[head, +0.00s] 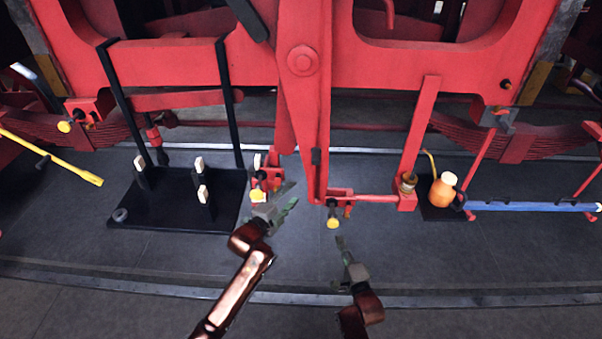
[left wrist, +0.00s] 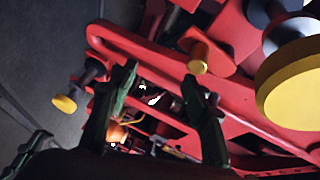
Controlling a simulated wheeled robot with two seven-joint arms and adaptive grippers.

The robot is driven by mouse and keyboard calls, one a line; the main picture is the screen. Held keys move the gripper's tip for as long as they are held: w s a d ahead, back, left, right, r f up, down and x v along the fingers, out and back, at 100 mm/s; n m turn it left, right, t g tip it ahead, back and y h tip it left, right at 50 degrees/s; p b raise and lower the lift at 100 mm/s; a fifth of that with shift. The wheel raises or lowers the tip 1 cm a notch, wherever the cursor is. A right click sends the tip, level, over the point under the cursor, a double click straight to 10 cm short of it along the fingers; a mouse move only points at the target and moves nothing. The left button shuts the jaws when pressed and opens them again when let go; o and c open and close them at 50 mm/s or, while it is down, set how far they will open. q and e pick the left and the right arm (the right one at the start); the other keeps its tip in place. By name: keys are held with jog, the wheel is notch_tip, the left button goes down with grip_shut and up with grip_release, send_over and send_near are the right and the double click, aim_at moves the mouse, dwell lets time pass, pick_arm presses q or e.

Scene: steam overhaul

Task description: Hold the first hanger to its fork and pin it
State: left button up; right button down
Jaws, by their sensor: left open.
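Long red hanging bars (head: 312,120) come down from the pivot at the centre of the red frame in the head view. Red fork-like brackets stand near their lower ends, one at left (head: 265,178) and one at right (head: 340,196). Yellow-headed pins sit at the left bracket (head: 257,195) and the right bracket (head: 333,223). My left gripper (head: 287,198) is open, just right of the left yellow head. In the left wrist view its fingers (left wrist: 163,100) are apart, with a brass pin end (left wrist: 198,58) and red bar beyond. My right gripper (head: 341,243) is below the right yellow head; its finger gap is unclear.
A black plate (head: 150,215) with white-topped posts lies on the floor at left. An orange oil can (head: 441,192) and blue bar (head: 530,206) are at right. Floor in front is mostly clear.

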aim_at(317, 158)
pick_arm(q)
jog(key=d+r+m+h, duration=0.2)
jog(key=d+r+m, duration=0.15)
jog(key=r, duration=0.75)
jog(key=shift+t, duration=0.4)
jog(key=shift+d+r+x, duration=0.1)
jog(key=shift+d+x, duration=0.05)
jog(key=shift+x, duration=1.95)
jog(key=shift+d+r+x, duration=0.1)
jog(key=shift+x, duration=2)
jog(key=shift+s, duration=0.15)
jog(key=shift+c, duration=0.5)
grip_shut()
jog(key=shift+d, duration=0.1)
